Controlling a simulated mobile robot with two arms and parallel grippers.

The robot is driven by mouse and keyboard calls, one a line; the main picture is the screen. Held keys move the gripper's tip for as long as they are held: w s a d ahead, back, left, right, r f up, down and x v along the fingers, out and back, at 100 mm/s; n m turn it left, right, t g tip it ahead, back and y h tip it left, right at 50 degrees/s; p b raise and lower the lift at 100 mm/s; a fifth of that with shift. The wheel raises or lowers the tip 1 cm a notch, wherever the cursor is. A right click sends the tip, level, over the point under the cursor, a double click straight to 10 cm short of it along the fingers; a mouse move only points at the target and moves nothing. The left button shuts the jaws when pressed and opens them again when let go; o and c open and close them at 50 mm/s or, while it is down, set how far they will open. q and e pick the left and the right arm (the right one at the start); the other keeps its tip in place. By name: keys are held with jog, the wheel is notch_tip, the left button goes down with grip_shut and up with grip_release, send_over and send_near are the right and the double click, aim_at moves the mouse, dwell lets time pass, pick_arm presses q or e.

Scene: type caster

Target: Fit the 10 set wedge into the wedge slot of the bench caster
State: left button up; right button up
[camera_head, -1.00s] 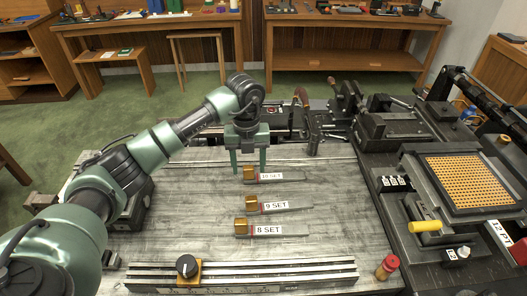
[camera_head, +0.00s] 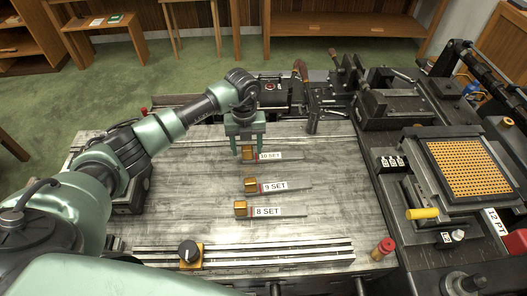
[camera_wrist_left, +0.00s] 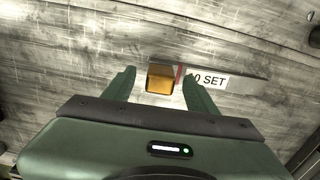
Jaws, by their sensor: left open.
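The 10 set wedge (camera_head: 280,156), a flat grey bar with a white label and a brass block at its left end, lies on the grey metal bench top. My left gripper (camera_head: 251,152) is open and points down at the brass block. In the left wrist view the brass block (camera_wrist_left: 160,79) sits between the two spread fingers of the gripper (camera_wrist_left: 160,88); I cannot tell whether they are down at its height. The bench caster (camera_head: 310,100) stands at the back edge of the bench; its wedge slot cannot be made out. My right gripper is not in view.
The 9 set wedge (camera_head: 290,187) and 8 set wedge (camera_head: 285,212) lie in front of the 10 set wedge. A matrix case with an orange grid (camera_head: 466,168) stands at the right.

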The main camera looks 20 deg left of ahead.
pick_arm(q)
jog(key=shift+f, duration=0.3)
grip_shut()
jog(key=shift+r, duration=0.1)
